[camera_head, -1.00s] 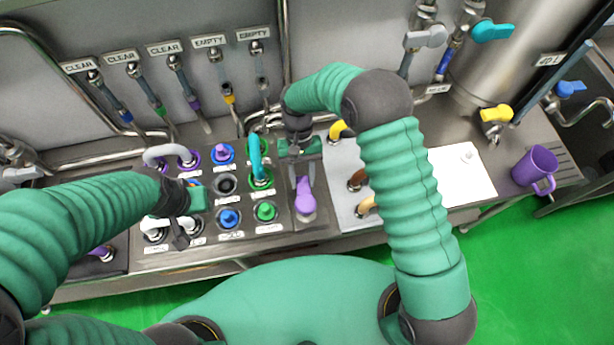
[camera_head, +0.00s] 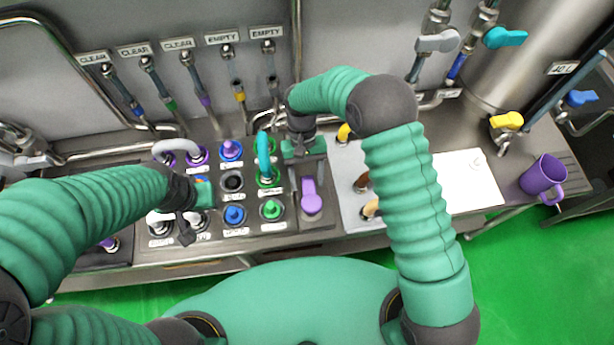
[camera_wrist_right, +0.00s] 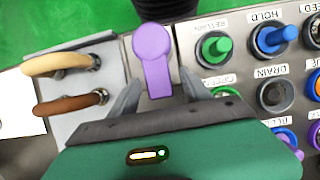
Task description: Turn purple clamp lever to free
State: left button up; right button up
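The purple clamp lever (camera_head: 311,200) sits on a grey metal plate near the front of the bench. Its round head is toward me and its narrow handle points away, toward the back wall. In the right wrist view the lever (camera_wrist_right: 153,60) lies between the two spread fingers of my right gripper (camera_wrist_right: 157,95). There are visible gaps on both sides of the handle. In the head view my right gripper (camera_head: 308,176) is over the handle end. My left gripper (camera_head: 188,228) hangs over the left part of the panel; its finger opening is unclear.
Left of the lever is a panel with a green port (camera_head: 271,209), a blue port (camera_head: 234,215) and a teal hose bend (camera_head: 263,155). Pipes line the back wall.

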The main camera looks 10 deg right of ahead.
jog(key=shift+w+r, duration=0.1)
jog(key=shift+w, duration=0.1)
jog(key=b+v, duration=0.3)
jog(key=v, duration=1.3)
jog(key=shift+r, duration=0.25)
